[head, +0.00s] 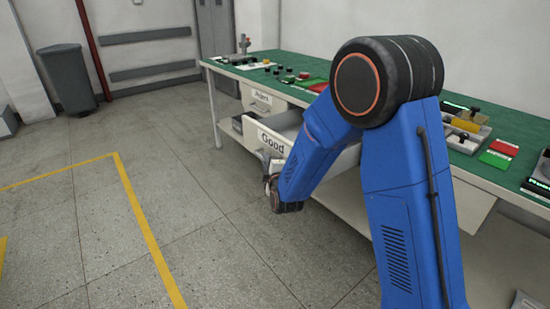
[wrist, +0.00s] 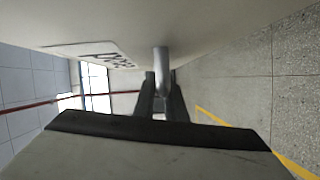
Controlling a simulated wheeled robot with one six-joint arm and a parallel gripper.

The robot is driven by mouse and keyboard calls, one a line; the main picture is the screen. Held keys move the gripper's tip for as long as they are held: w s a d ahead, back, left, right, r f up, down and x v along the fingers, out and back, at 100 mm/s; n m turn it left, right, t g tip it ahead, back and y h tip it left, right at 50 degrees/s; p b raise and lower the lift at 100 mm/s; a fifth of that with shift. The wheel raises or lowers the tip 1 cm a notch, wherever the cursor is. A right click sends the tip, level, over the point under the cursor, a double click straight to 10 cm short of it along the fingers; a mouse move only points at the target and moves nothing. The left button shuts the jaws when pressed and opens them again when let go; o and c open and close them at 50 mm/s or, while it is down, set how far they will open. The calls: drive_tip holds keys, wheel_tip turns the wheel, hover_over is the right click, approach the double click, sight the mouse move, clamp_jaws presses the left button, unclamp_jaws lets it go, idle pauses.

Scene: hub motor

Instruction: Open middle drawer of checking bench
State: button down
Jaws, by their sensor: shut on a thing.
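The checking bench (head: 330,78) has a green top and white drawers below it. The drawer labelled "Good" (head: 276,140), between a drawer on its left and one on its right, stands pulled out, with part of its inside showing. My gripper (head: 271,183) is at its front, partly hidden by my own arm. In the wrist view my gripper (wrist: 160,97) is shut on the drawer's metal handle (wrist: 161,60). The drawer front (wrist: 220,30) fills the top of that view, with its label (wrist: 95,52) at the left.
The left drawer (head: 262,99) looks shut, and the right drawer (head: 474,207) is partly behind my arm. Small parts and red and green trays (head: 498,154) lie on the bench top. A grey bin (head: 67,78) stands by the far wall. The floor left of the bench is clear.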

drive_tip(key=shift+s+a+f, duration=0.1)
drive_tip(key=shift+s+a, duration=0.15)
drive_tip(key=shift+a, duration=0.1)
drive_tip(key=c, duration=1.8)
unclamp_jaws()
drive_tip(key=shift+d, duration=0.1)
